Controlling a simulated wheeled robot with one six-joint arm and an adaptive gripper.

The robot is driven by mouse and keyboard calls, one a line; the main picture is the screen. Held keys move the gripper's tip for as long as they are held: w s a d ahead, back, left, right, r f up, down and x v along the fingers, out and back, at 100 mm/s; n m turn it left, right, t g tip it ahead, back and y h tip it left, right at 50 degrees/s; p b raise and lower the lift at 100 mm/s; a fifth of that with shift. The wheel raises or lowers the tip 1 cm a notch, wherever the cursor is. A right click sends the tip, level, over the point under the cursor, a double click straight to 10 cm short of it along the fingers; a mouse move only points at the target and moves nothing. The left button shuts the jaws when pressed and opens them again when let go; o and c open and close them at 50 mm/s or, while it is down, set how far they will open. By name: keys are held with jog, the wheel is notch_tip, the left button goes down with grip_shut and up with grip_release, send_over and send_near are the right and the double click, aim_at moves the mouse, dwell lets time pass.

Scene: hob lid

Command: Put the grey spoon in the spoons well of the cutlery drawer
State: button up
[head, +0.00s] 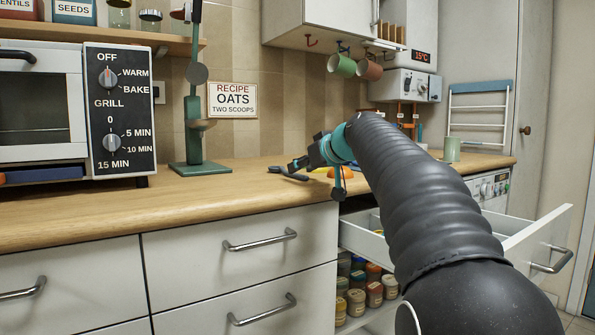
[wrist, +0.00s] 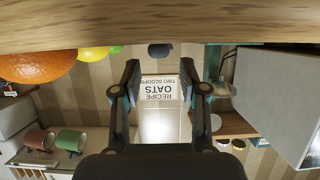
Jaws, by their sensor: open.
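My gripper (head: 308,158) is open and empty, held low over the wooden counter; in the wrist view its fingers (wrist: 160,82) stand apart with nothing between them. A dark grey-blue object (head: 289,174) lies on the counter just below and left of the gripper; it may be the grey spoon, but its shape is too small to tell. A grey-blue rounded end (wrist: 159,50) shows beyond the fingertips in the wrist view. The cutlery drawer (head: 362,236) is pulled out at the right, below the counter. My arm hides much of it, and its wells cannot be made out.
An orange (wrist: 38,64) and a lemon (wrist: 93,54) lie on the counter beside the gripper. An open lower drawer holds several jars (head: 374,293). The counter front is clear.

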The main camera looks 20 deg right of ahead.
jog(key=v, duration=0.9)
jog(key=shift+a, duration=0.1)
